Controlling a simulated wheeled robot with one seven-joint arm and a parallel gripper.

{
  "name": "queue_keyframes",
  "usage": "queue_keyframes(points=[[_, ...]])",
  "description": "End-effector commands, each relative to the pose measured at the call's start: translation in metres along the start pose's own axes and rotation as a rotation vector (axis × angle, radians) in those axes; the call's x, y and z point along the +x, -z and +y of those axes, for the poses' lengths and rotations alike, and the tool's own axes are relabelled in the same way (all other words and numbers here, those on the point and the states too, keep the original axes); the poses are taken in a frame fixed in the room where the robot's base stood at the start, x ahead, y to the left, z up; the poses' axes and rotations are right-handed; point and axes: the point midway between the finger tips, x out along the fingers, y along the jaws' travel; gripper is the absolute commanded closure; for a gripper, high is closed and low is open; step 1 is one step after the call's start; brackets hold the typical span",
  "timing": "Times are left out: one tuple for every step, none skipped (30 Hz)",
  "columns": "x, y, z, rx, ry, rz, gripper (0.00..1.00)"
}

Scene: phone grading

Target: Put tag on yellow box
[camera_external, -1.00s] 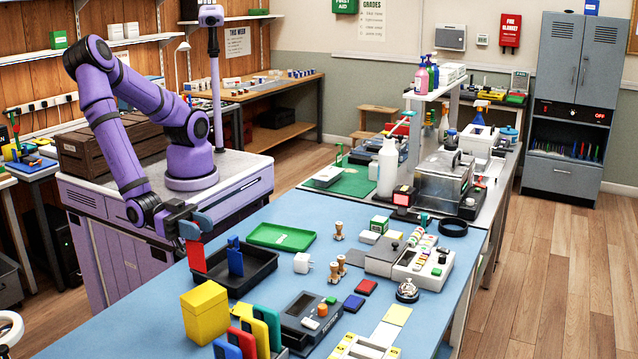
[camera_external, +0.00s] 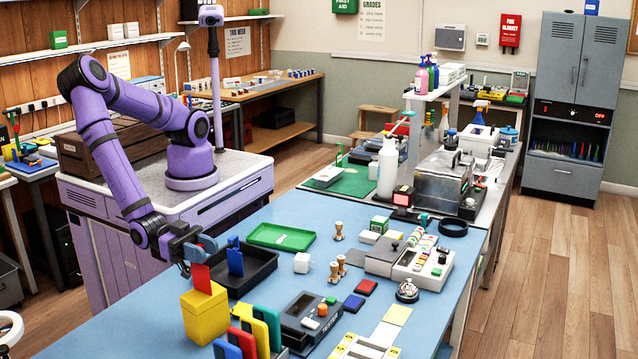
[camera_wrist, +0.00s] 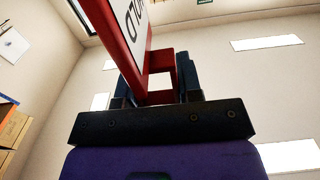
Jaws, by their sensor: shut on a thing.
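The yellow box (camera_external: 205,316) stands on the blue table at the left front in the external view. My gripper (camera_external: 203,256) is above it, shut on a red tag (camera_external: 201,279). The tag hangs down from the fingers, its lower end at the level of the box's top. I cannot tell whether they touch. In the wrist view the red tag (camera_wrist: 116,38) rises between the fingers (camera_wrist: 158,88) and shows a white face with black letters, partly cut off. The yellow box does not show there.
A black tray (camera_external: 262,276) with a blue upright piece (camera_external: 235,258) lies just right of my gripper.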

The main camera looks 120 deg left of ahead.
Motion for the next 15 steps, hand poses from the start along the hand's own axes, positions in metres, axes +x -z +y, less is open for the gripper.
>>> queue_keyframes(points=[[0.0001,-0.0018,-0.0001,0.001,0.000,0.000,1.00],[0.0002,-0.0026,-0.0002,0.001,0.000,-0.001,1.00],[0.0000,-0.0022,0.0000,0.001,0.000,-0.001,0.58],[0.0000,-0.0021,0.0000,0.001,0.000,0.000,0.51],[0.0000,-0.0020,0.0000,0.001,0.000,0.000,0.44],[0.0000,-0.0020,0.0000,0.000,0.000,0.000,0.41],[0.0000,-0.0020,0.0000,0.001,0.000,0.000,0.41],[0.0000,-0.0020,0.0000,0.001,0.000,0.000,0.41],[0.0000,-0.0019,0.0000,0.000,0.000,0.000,0.41],[0.0000,-0.0019,0.0000,0.000,0.000,0.000,0.41],[0.0000,-0.0019,0.0000,0.000,0.000,0.000,0.41],[0.0000,-0.0018,0.0000,0.000,0.000,0.000,0.41],[0.0000,-0.0016,0.0000,0.000,0.000,0.000,0.41],[0.0000,-0.0009,0.0000,0.000,0.000,0.000,0.41],[-0.0001,0.0007,0.0001,0.000,0.000,0.000,0.41]])
